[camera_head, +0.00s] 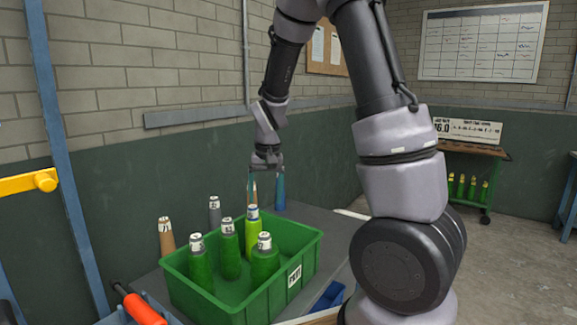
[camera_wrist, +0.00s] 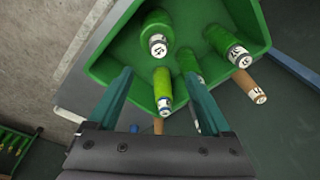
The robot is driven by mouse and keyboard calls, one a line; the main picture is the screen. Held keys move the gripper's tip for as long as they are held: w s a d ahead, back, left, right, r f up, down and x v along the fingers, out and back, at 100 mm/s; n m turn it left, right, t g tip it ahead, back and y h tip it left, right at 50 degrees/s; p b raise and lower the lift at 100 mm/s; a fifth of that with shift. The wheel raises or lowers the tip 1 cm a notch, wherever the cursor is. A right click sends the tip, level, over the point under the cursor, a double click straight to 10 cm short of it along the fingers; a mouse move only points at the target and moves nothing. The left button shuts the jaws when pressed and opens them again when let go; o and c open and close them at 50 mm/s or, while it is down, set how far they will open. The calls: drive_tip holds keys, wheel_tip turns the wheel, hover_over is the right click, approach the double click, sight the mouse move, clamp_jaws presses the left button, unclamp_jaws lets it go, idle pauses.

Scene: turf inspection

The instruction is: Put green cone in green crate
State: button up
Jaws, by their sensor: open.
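The green crate (camera_head: 215,300) stands on a grey table in the head view, and its rim (camera_wrist: 262,28) shows at the top of the wrist view. Dark green cones (camera_head: 201,265), (camera_head: 229,255), (camera_head: 264,265) with white labelled tops stand in it. A brighter lime-green cone (camera_head: 252,235) with a blue band stands upright at the crate's back inner side. My gripper (camera_head: 266,200) is open above the crate's back edge, pointing down. In the wrist view the lime-green cone (camera_wrist: 162,84) shows between the fingers; contact is not visible.
A brown cone (camera_head: 166,238) and a grey cone (camera_head: 214,212) stand behind the crate. A blue container (camera_head: 328,296) is at its right. A trolley (camera_head: 466,178) with several green cones stands against the far wall.

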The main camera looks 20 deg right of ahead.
drive_tip(key=s+d+r+t, duration=0.2)
drive_tip(key=s+r, duration=0.8)
drive_tip(key=r, duration=0.1)
drive_tip(key=s+d+r+m+t+y, duration=0.1)
drive_tip(key=s+d+r+t, duration=0.2)
drive_tip(key=s+r, duration=0.6)
drive_tip(key=shift+s+r+m+y, duration=0.3)
drive_tip(key=shift+s+r, duration=0.05)
drive_tip(key=shift+r, duration=0.7)
